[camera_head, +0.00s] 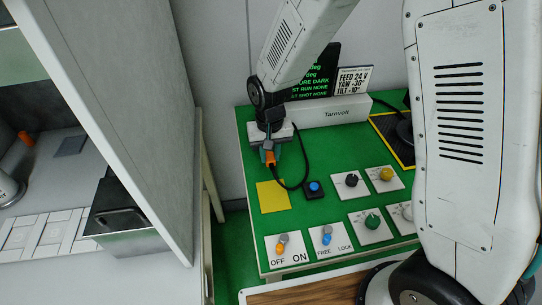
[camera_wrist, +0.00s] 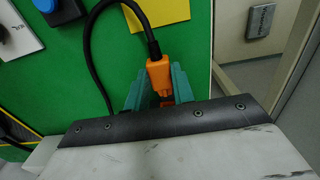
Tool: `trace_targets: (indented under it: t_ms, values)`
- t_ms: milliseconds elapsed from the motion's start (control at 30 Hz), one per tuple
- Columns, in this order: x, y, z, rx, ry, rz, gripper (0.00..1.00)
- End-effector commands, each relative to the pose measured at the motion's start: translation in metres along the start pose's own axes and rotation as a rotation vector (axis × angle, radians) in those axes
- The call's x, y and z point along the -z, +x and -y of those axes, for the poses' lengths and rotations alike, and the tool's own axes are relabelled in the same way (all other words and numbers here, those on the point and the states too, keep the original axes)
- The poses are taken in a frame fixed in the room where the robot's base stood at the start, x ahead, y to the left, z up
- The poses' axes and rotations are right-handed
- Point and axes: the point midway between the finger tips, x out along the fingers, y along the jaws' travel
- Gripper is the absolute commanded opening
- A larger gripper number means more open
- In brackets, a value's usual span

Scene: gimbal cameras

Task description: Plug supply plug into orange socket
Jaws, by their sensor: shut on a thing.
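The supply plug (camera_wrist: 158,76) is orange, with a black cable (camera_wrist: 95,12) leaving its end in the wrist view. My gripper (camera_wrist: 157,88) has teal fingers, shut on the plug from both sides. In the head view the gripper (camera_head: 269,152) hangs over the back left of the green bench, with the orange plug (camera_head: 270,158) at its tips and the cable looping to the right. A red-orange patch shows deeper between the fingers in the wrist view; I cannot tell whether it is plug or socket. I cannot make out the orange socket for certain.
The white Tarnvolt box (camera_head: 336,112) stands at the back, with a feed card (camera_head: 353,80) and a dark screen (camera_head: 313,82) behind. A yellow square (camera_head: 273,197), blue button (camera_head: 315,187), knobs and an OFF/ON lever (camera_head: 281,245) lie on the green bench (camera_head: 338,215). My arm hides the right side.

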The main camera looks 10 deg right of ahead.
Motion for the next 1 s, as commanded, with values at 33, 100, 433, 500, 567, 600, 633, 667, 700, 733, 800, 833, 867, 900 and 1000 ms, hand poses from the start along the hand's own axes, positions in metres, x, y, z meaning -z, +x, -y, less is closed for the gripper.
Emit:
trace_targets:
  t_ms: [33,100,433,500,567,600,633,667,700,733,800,833,867,900,1000]
  values:
    - [0.005,0.0,0.0,0.0,0.001,0.001,0.0]
    - [0.009,0.0,0.0,0.0,0.0,0.004,0.0]
    - [0.017,-0.001,0.0,0.0,-0.001,0.008,0.0]
    - [0.017,-0.001,0.0,0.0,-0.001,0.008,0.0]
    - [0.017,-0.001,0.0,0.0,-0.001,0.008,0.0]
    - [0.017,-0.001,0.0,0.0,-0.001,0.008,0.0]
    - [0.017,-0.001,0.0,0.0,-0.001,0.008,0.0]
    - [0.017,-0.001,0.0,0.0,-0.001,0.008,0.0]
    - [0.017,-0.001,0.0,0.0,-0.001,0.008,0.0]
    - [0.017,-0.001,0.0,0.0,-0.001,0.008,0.0]
    - [0.017,-0.001,0.0,0.0,-0.002,0.008,0.0]
    - [0.017,-0.001,0.0,0.0,-0.002,0.008,0.0]
    - [0.017,-0.001,0.0,0.0,-0.001,0.008,0.0]
    - [0.017,-0.001,0.0,0.0,-0.001,0.008,0.0]
    - [0.017,-0.001,0.0,0.0,-0.002,0.008,0.0]
